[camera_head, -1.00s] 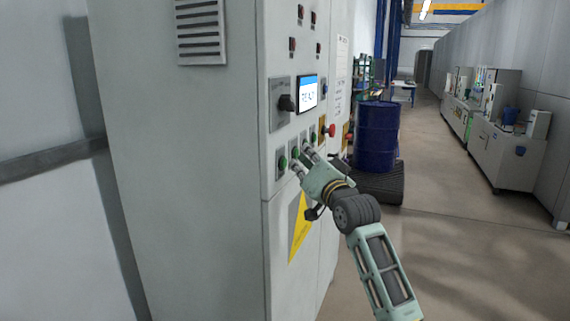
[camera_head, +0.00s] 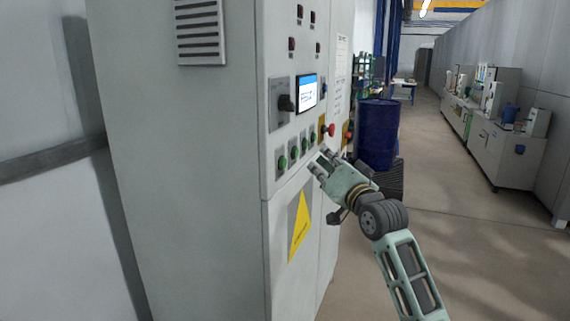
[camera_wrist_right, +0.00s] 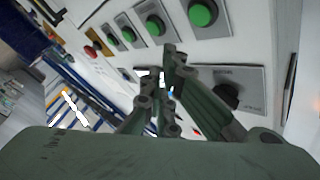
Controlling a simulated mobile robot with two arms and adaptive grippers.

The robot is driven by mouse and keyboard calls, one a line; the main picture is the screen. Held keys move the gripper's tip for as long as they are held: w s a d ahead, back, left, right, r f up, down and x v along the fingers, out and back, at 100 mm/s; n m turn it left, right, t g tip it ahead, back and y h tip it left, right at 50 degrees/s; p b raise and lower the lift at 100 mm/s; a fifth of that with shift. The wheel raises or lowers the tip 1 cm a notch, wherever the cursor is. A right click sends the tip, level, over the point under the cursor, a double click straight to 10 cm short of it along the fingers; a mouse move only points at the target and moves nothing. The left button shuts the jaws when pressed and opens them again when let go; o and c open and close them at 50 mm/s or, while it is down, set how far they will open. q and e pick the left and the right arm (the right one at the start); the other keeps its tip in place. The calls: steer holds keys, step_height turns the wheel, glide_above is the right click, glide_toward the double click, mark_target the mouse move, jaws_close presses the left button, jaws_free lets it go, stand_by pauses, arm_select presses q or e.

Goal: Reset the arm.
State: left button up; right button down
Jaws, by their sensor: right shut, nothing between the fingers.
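My right gripper (camera_head: 318,163) is in front of the control cabinet (camera_head: 190,150), just right of and below its row of green buttons (camera_head: 293,154). It is shut and holds nothing. In the head view it looks apart from the buttons. In the right wrist view, the fingers (camera_wrist_right: 165,100) point toward the cabinet face, with the green buttons (camera_wrist_right: 203,13) and a dark rotary switch (camera_wrist_right: 228,95) around them. My left gripper is not in view.
A lit screen (camera_head: 307,92), a black rotary switch (camera_head: 287,103) and a red knob (camera_head: 330,130) are on the cabinet front. A blue barrel (camera_head: 378,135) stands beyond my arm. Benches (camera_head: 505,155) line the right wall. The floor between (camera_head: 450,220) is clear.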

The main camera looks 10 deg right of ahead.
stand_by(0.5)
steer(key=s+d+f+n+g+h+b, duration=0.1)
steer(key=s+f+g, duration=0.15)
steer(key=f, duration=1.95)
steer(key=s+d+f+g+h+b, duration=0.15)
steer(key=f+g, duration=0.25)
steer(key=f, duration=1.8)
steer(key=s+a+f+n+g, duration=0.1)
steer(key=s+f, duration=0.4)
steer(key=f, duration=0.3)
steer(key=s+f+g, duration=0.2)
steer(key=s+f, duration=0.4)
steer(key=f, duration=0.2)
steer(key=s+f+n+g+h, duration=0.1)
steer(key=s+f+n+g, duration=0.25)
steer(key=s+f, duration=1.9)
steer(key=s+a+f+n+g, duration=0.1)
steer(key=s+f, duration=0.3)
steer(key=s, duration=1.1)
steer(key=s+a+f+n+g+b, duration=0.1)
steer(key=s+f+g, duration=0.2)
steer(key=s, duration=1.3)
steer(key=shift+a+f+g, duration=0.3)
steer(key=shift+f+g, duration=0.1)
steer(key=shift+g, duration=0.2)
steer(key=shift+s, duration=0.1)
